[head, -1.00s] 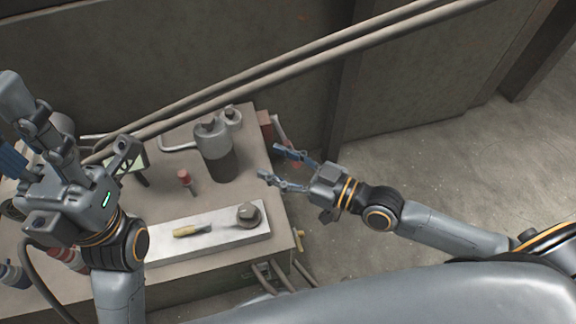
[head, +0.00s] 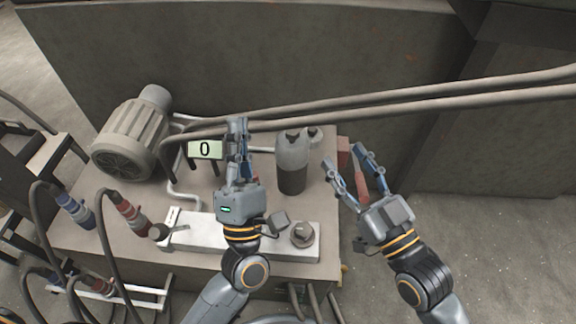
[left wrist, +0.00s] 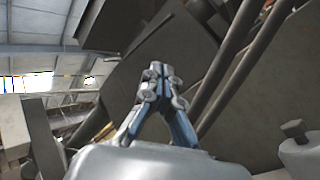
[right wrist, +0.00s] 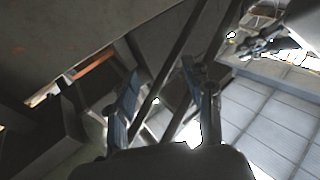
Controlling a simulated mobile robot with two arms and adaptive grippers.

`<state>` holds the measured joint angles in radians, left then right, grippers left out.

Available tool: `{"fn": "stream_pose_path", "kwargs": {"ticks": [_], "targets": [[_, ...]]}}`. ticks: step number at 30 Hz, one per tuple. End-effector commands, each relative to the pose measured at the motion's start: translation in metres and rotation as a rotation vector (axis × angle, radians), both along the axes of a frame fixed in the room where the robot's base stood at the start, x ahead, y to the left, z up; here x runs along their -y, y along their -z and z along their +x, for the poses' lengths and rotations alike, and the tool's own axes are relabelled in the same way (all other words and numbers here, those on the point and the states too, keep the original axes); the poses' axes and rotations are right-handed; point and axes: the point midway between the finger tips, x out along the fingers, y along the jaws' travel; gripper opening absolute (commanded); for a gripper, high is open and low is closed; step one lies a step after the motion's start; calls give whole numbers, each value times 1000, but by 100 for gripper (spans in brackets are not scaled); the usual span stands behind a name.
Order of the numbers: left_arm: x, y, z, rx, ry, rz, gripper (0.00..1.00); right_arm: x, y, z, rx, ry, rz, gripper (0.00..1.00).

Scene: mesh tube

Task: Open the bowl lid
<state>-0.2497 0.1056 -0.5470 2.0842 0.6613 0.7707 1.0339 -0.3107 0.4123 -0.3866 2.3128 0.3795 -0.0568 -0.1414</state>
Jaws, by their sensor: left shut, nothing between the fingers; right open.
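A grey canister (head: 293,150) with a darker lower part and a bolt-like top stands at the back right of the bench. It may be the lidded bowl; I cannot tell for sure. A bolt-topped grey part, likely this canister (left wrist: 301,158), shows at the lower right of the left wrist view. My left gripper (head: 238,125) is shut and empty, left of the canister and apart from it. It also shows in the left wrist view (left wrist: 160,75). My right gripper (head: 349,160) is open and empty, right of the canister. Its parted fingers show in the right wrist view (right wrist: 160,75).
A motor (head: 130,140) stands at the back left, and a display reading 0 (head: 205,149) is beside my left gripper. Two long pipes (head: 430,103) cross behind. A pale block with a round knob (head: 303,234) lies in front. Cabled plugs (head: 130,212) are at left.

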Motion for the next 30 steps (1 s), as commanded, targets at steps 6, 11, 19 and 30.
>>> {"fn": "stream_pose_path", "kwargs": {"ticks": [6, 11, 19, 30], "targets": [[42, 134, 9, -332, 435, -601, 0, 34, -30, 4, 43, 204, 42, 52], [61, 193, -2, -466, 552, -901, 0, 54, -38, 4, 51, 302, 43, 52], [67, 210, 8, -502, 583, -1014, 0, 61, -42, 4, 60, 335, 43, 52], [67, 200, 73, -499, 583, -1009, 0, 60, -48, 2, 97, 329, 60, 52]]}}
